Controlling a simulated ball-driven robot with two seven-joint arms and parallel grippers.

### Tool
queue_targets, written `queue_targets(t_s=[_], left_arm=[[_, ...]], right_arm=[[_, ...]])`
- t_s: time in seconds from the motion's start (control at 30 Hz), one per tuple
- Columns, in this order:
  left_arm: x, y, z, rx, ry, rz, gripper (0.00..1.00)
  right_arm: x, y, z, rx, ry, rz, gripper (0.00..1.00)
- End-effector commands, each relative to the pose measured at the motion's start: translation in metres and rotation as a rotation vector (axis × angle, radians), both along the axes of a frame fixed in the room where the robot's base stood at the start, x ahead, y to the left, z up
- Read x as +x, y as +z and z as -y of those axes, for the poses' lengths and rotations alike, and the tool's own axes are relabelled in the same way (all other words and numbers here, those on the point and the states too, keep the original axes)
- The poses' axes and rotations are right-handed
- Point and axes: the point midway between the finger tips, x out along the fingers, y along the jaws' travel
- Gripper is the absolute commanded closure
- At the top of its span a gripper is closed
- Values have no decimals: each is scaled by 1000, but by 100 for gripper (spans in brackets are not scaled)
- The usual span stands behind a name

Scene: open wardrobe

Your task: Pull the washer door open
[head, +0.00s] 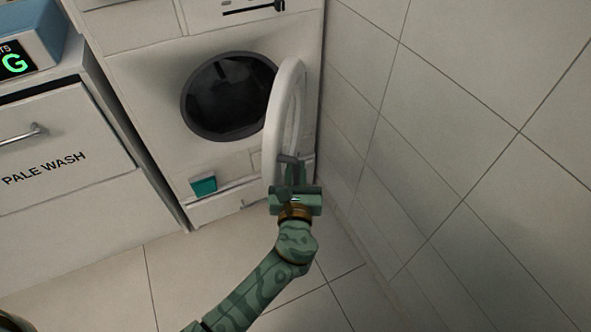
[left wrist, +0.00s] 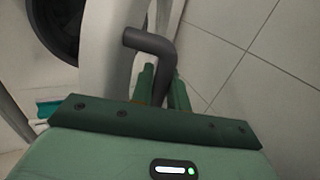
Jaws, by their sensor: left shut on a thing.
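The washer (head: 150,90) stands against the right tiled wall, with its dark round drum opening (head: 228,95) exposed. The white ring-shaped washer door (head: 287,110) stands swung out on the right side of the opening, seen nearly edge-on. My left gripper (head: 292,178) is at the door's lower edge, shut on the grey bent door handle (left wrist: 154,48). In the left wrist view the handle rises from between the green fingers (left wrist: 160,85), beside the pale door edge (left wrist: 103,50). My right gripper is not in view.
A teal block (head: 203,185) is low on the washer front. A drawer marked PALE WASH (head: 60,150) and a blue box with a green letter display (head: 28,40) are at the left. The tiled wall (head: 440,130) is close on the right. Floor is clear in front.

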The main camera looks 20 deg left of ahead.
Motion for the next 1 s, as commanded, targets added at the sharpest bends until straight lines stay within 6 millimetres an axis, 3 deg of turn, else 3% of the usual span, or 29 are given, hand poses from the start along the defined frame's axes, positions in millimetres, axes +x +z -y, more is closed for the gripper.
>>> queue_targets(t_s=[0.2,0.23,0.57,0.67,0.73,1.0], left_arm=[[0,0,0,0,0,1,100],[0,0,0,-1,0,1,77],[-3,1,1,0,0,0,77],[-16,2,5,0,0,0,77],[-29,3,9,0,-1,0,77],[-66,2,22,0,0,1,77]], right_arm=[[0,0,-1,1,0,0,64],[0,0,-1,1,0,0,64],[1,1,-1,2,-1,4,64],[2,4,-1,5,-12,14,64],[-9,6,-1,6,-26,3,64],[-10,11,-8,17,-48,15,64]])
